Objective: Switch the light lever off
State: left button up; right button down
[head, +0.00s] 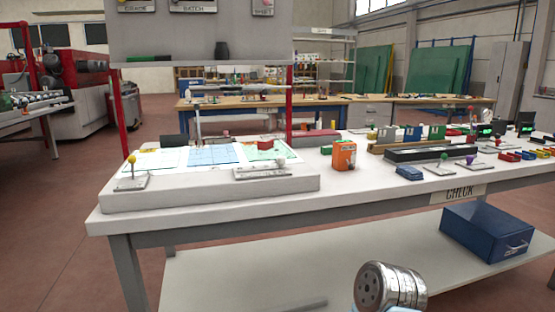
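Several small levers stand on the white workbench (225,218), and no label in view tells which is the light lever. A lever with a yellow knob (132,160) stands upright on a plate at the left end of the raised panel (215,192). A pale lever (262,171) lies low on a plate at the panel's right. A green-knobbed lever (443,159) and a purple-knobbed lever (469,160) stand farther right. Neither of my grippers is in view; only a silver cylindrical part shows at the bottom edge.
An orange box (344,155) and a small blue block (409,173) sit right of the panel. A blue bin (485,232) stands on the lower shelf (240,275). Red posts (121,110) hold a grey board (200,50) above the bench. The floor at left is clear.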

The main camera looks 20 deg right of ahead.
aim_at(132, 160)
jog(key=i+j+z, duration=0.35)
jog(key=j, duration=0.5)
jog(key=j+z, duration=0.4)
jog(key=j, duration=0.45)
jog(key=j+z, duration=0.35)
jog(key=j, duration=0.55)
